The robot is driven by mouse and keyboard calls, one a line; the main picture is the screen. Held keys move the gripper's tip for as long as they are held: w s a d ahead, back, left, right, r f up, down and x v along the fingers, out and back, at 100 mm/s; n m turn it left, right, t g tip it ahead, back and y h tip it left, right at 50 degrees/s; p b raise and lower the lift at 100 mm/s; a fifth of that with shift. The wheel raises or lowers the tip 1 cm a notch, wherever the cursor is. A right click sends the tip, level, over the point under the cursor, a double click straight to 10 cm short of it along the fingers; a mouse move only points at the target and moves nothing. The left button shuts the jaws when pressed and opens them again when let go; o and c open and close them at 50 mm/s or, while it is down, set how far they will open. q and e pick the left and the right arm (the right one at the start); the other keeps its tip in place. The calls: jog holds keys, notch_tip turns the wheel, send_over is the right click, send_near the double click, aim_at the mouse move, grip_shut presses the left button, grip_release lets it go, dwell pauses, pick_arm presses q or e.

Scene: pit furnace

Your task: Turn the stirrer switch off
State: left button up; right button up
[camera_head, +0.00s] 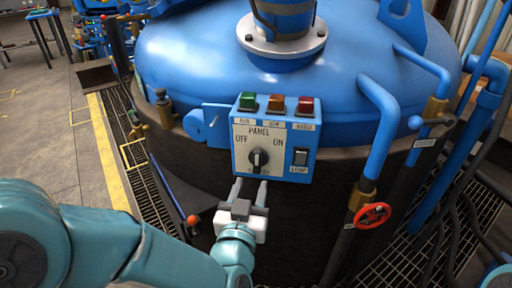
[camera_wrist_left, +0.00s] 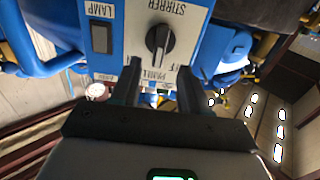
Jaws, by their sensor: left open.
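The stirrer switch is a black rotary knob (camera_head: 258,158) on the white plate of a blue control panel (camera_head: 308,172), with OFF marked at its upper left and ON at its upper right. The knob stands nearly upright; I cannot tell for sure which mark it points to. In the left wrist view the knob (camera_wrist_left: 158,40) appears upside down, beyond the fingertips. My left gripper (camera_head: 250,188) is open and empty just below the knob, its two fingers apart and pointing up toward it. The gripper (camera_wrist_left: 158,90) also shows in the wrist view. My right gripper is out of view.
Green (camera_head: 248,102), amber (camera_head: 276,103) and red (camera_head: 305,105) lamps top the panel. A black lamp rocker switch (camera_head: 300,157) sits right of the knob. A blue furnace lid (camera_head: 190,50) rises behind. A red valve wheel (camera_head: 372,215) and blue pipes (camera_head: 382,140) stand at right.

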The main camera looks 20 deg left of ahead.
aim_at(257, 165)
pick_arm(q)
jog(key=w, duration=0.5)
jog(key=w+a, duration=0.1)
jog(key=w, duration=0.2)
grip_shut()
